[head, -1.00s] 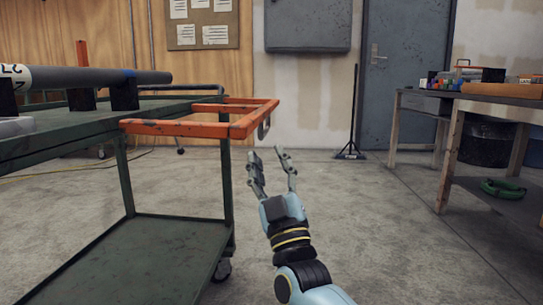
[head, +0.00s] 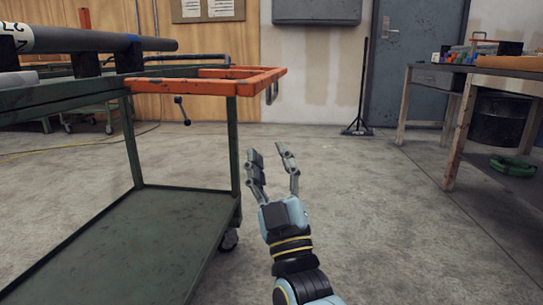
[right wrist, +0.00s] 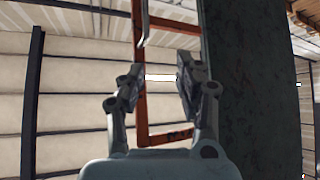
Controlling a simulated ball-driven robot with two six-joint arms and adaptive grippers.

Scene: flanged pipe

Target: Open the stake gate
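The stake gate is an orange, scuffed metal frame (head: 207,86) at the end of the green cart, level with its top, in the head view. A grey metal loop or latch (head: 272,92) hangs at its right corner. My right gripper (head: 267,152) is below and apart from that corner, fingers pointing up, open and empty. In the right wrist view my right gripper (right wrist: 160,78) has its fingers spread, with the orange frame (right wrist: 140,100) showing beyond and between them. The grey latch (right wrist: 147,25) hangs near the top there. My left gripper is not in view.
The green cart (head: 130,235) has a lower shelf and carries a grey pipe (head: 95,40) on supports. A small black handle (head: 182,110) shows below the gate. A workbench (head: 440,78) stands at the right. The floor between is clear.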

